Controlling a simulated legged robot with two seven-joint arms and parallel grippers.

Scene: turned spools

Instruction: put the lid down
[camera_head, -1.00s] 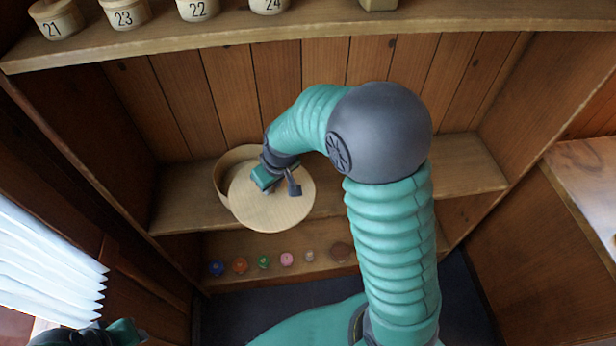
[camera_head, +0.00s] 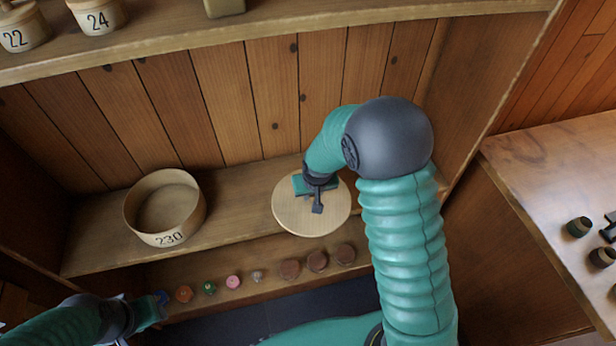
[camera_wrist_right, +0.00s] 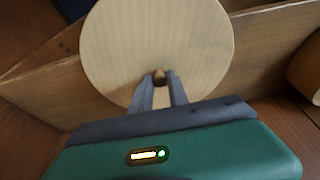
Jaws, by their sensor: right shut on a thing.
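The lid (camera_head: 290,214) is a pale round wooden disc, held by my right gripper (camera_head: 317,196) over the middle shelf, right of the box. In the right wrist view, the fingers (camera_wrist_right: 160,80) are closed on the small brown knob of the lid (camera_wrist_right: 150,35). Whether the lid touches the shelf is unclear. The round open box (camera_head: 140,226), marked 230, stands on the same shelf, uncovered and apart from the lid. My left gripper (camera_head: 145,312) is at the lower left by a blue spool; its fingers cannot be made out.
The middle shelf (camera_head: 238,220) is bare between box and lid. A lower shelf holds a row of small coloured spools (camera_head: 209,287) and brown round pieces (camera_head: 317,261). Numbered tubs (camera_head: 98,16) stand on the upper shelf. A bench (camera_head: 545,165) with dark pieces is at the right.

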